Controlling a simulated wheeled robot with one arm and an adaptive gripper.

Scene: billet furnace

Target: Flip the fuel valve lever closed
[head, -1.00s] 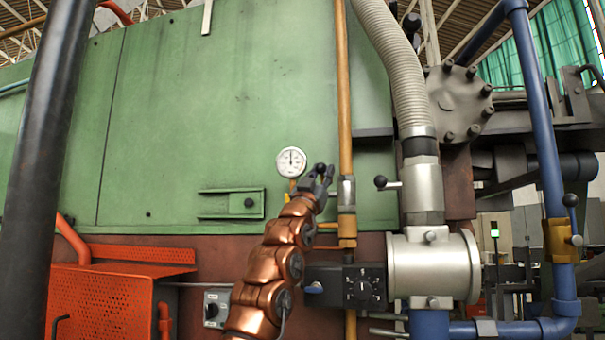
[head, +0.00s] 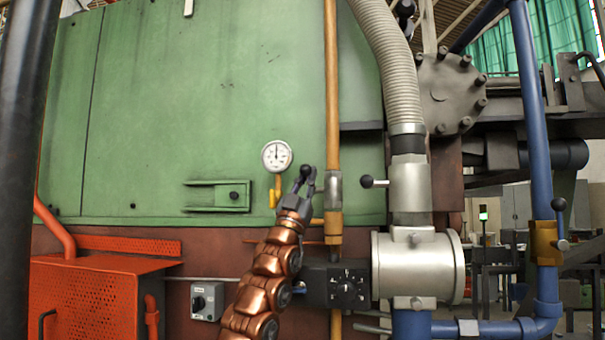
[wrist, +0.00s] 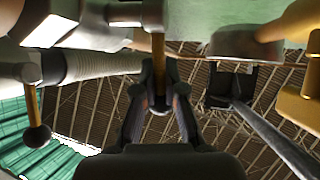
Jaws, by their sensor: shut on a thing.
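The fuel valve is a silver body (head: 334,188) on the vertical orange-yellow pipe (head: 331,90) in the head view. Its lever shows in the wrist view as a thin orange-yellow rod (wrist: 158,58) with a dark ball knob (wrist: 159,104) between my fingers. My gripper (head: 307,174) stands just left of the valve body, fingers pointing up, shut on the lever at its knob end. The wrist view also shows my gripper (wrist: 159,92) around the knob. In the head view my fingers hide most of the lever.
A pressure gauge (head: 277,156) on a yellow fitting sits close left of my gripper. Another black-knobbed lever (head: 367,182) sticks out from the silver fitting at right. A black control box (head: 348,287) and an orange perforated cabinet (head: 95,295) lie lower down.

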